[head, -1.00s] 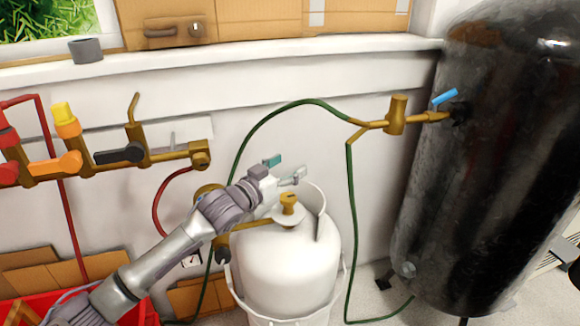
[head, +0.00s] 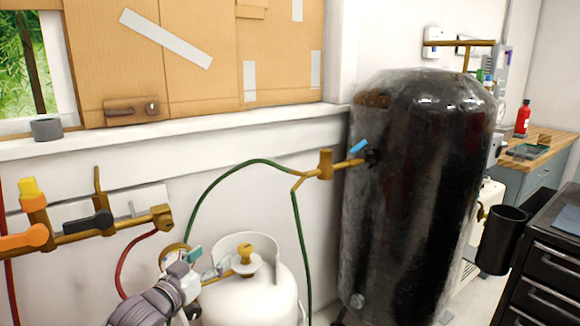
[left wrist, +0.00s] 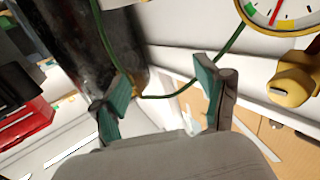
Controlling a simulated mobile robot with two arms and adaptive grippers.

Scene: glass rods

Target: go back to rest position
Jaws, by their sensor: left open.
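My left gripper (head: 205,263) is at the lower left of the head view, beside the brass valve (head: 245,254) on top of the white gas tank (head: 255,298). Its teal-padded fingers are apart. In the left wrist view the two fingers (left wrist: 163,88) stand wide apart with nothing gripped between them. A green hose (left wrist: 170,97) passes behind them. My right gripper is in neither view.
The black cylinder tank (head: 410,190) stands right of the gas tank, joined by the green hose (head: 238,168). Brass pipes with coloured valve handles (head: 85,229) run along the left wall. A black drawer cabinet (head: 545,270) is at right. A gauge (left wrist: 277,10) is close to the wrist camera.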

